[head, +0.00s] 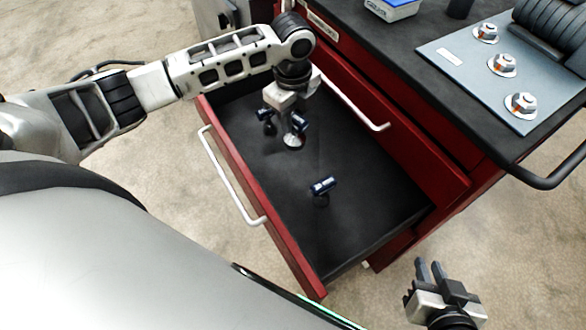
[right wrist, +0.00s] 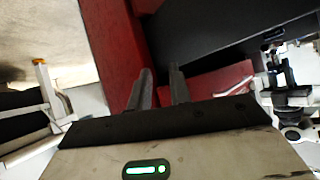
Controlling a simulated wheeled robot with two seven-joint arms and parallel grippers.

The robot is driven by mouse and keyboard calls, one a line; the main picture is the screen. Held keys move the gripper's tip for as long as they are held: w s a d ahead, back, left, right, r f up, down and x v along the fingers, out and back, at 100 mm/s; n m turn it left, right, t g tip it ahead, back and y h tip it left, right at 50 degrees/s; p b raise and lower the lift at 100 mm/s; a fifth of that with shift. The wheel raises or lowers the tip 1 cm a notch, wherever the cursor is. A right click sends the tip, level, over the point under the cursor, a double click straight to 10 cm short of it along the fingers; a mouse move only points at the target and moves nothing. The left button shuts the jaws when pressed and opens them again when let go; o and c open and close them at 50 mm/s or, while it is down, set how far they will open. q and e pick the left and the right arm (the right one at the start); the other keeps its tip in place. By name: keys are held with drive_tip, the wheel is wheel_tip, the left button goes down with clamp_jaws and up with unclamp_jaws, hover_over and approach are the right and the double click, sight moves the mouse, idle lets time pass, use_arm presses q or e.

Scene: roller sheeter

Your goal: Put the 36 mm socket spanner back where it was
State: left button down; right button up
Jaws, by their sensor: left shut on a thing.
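My left gripper (head: 288,112) reaches down into the open drawer and is shut on a socket spanner with a dark blue cross handle (head: 300,122) and a silver socket end just above or on the drawer floor; I cannot tell which. A second dark blue-handled spanner (head: 265,115) stands close to its left. A third (head: 323,186) stands apart, nearer the drawer's right end. No size marks are readable. My right gripper (head: 430,265) is outside the drawer at the lower right, empty, its fingers apart; they also show in the right wrist view (right wrist: 161,76).
The red drawer (head: 228,165) has a black floor, largely bare on the right. The cabinet top carries a grey plate (head: 470,75) with several hex nuts, a black roll-like thing and a blue and white box (head: 390,8). A black rail (head: 550,180) sticks out at the right.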

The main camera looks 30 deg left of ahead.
use_arm(q)
drive_tip(key=shift+w+a+f+m+b, duration=0.35)
drive_tip(key=shift+w+f+m, duration=0.2)
drive_tip(key=shift+m, duration=0.65)
drive_tip(key=shift+f, duration=0.35)
drive_tip(key=shift+m, duration=0.3)
wheel_tip(320, 180, down, 5)
drive_tip(key=shift+w+f+b, duration=0.1)
drive_tip(key=shift+b, duration=0.2)
drive_tip(key=shift+f+b, duration=0.3)
drive_tip(key=shift+f, duration=1.7)
use_arm(e)
drive_tip(key=shift+w+a+f, duration=0.1)
drive_tip(key=shift+w+f, duration=0.05)
drive_tip(key=shift+f, duration=0.1)
use_arm(q)
drive_tip(key=shift+f, duration=0.1)
drive_tip(key=c, duration=1.2)
unclamp_jaws()
drive_tip(key=shift+f, duration=0.1)
